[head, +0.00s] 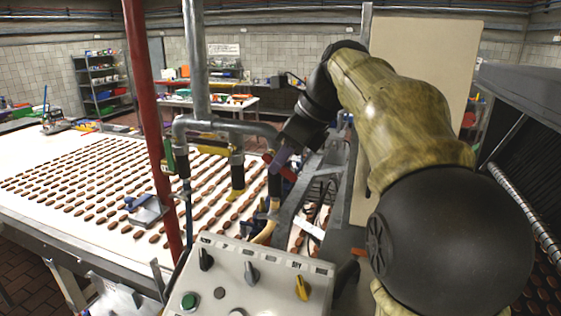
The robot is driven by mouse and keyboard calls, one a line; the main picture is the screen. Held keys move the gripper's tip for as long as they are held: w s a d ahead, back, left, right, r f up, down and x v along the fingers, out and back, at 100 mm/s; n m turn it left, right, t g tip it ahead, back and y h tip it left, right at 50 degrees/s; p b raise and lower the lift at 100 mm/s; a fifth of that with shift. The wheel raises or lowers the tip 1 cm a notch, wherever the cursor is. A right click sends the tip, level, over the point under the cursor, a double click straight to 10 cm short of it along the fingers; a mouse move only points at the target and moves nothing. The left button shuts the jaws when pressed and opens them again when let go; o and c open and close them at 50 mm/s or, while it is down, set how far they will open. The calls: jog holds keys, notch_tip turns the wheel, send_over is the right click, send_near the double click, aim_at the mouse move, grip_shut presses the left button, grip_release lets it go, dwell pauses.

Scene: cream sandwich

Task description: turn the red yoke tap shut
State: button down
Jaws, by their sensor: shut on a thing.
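The red yoke tap (288,174) sits on the pipework over the conveyor, near the middle of the head view. Only small red parts of it show. My gripper (279,160) reaches down to it from the upper right and is shut on it. The fingers are small and dark here, and they and my wrist hide much of the tap. The exact angle of its handle cannot be told.
A grey pipe (215,125) with yellow-banded drops stands left of my gripper. A red post (146,110) rises further left. A control panel (262,275) with knobs is in front below. The conveyor (40,215) carries many brown biscuits. A tan board (425,60) stands behind my arm.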

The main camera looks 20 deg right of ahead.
jog(key=g+h, duration=0.2)
jog(key=h, duration=0.1)
jog(key=r+g+h, duration=0.1)
jog(key=h, duration=0.1)
jog(key=shift+w+a+r+g, duration=0.1)
jog(key=shift+w+a+g, duration=0.15)
jog(key=shift+g, duration=0.15)
dwell(0.3)
jog(key=c, duration=1.9)
grip_release()
